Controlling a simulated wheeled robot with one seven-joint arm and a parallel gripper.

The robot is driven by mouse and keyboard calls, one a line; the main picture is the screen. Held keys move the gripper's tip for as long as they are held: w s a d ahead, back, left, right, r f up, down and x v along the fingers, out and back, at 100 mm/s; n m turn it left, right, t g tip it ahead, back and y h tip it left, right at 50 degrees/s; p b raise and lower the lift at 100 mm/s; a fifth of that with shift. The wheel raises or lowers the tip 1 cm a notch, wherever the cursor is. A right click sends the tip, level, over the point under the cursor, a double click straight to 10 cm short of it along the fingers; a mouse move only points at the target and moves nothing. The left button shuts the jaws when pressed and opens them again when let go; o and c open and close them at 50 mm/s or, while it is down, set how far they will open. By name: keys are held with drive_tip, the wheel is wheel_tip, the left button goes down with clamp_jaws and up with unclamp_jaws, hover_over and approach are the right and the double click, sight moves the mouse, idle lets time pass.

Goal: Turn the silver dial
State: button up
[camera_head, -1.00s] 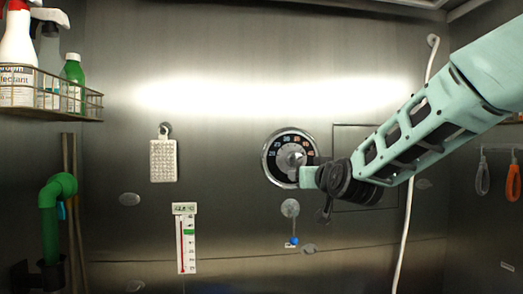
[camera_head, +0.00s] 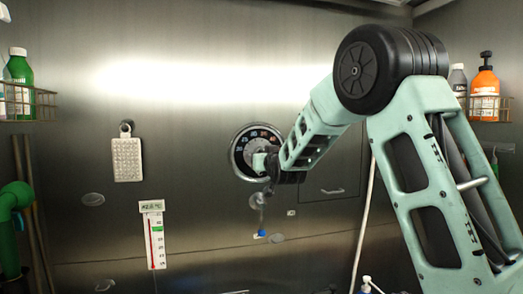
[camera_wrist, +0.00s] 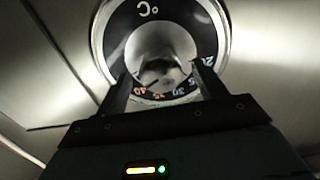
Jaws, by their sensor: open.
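The silver dial (camera_head: 241,151) is on the steel wall, with a chrome rim, a black numbered face and a silver centre knob. In the wrist view the silver knob (camera_wrist: 160,48) fills the middle of the face, and the °C mark shows at the top left. My gripper (camera_head: 262,163) is in front of the dial and hides its lower right part in the head view. In the wrist view my gripper (camera_wrist: 162,72) is open, with one finger on each side of the knob. I cannot tell whether the fingers touch it.
A white brush pad (camera_head: 127,160) and a thermometer (camera_head: 154,238) hang left of the dial. A blue-tipped lever (camera_head: 261,233) is just below it. Bottle racks (camera_head: 492,105) are at both sides.

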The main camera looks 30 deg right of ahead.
drive_tip(key=shift+p+x, duration=0.55)
drive_tip(key=shift+x, duration=1.05)
drive_tip(key=c, duration=1)
drive_tip(key=shift+o, duration=0.2)
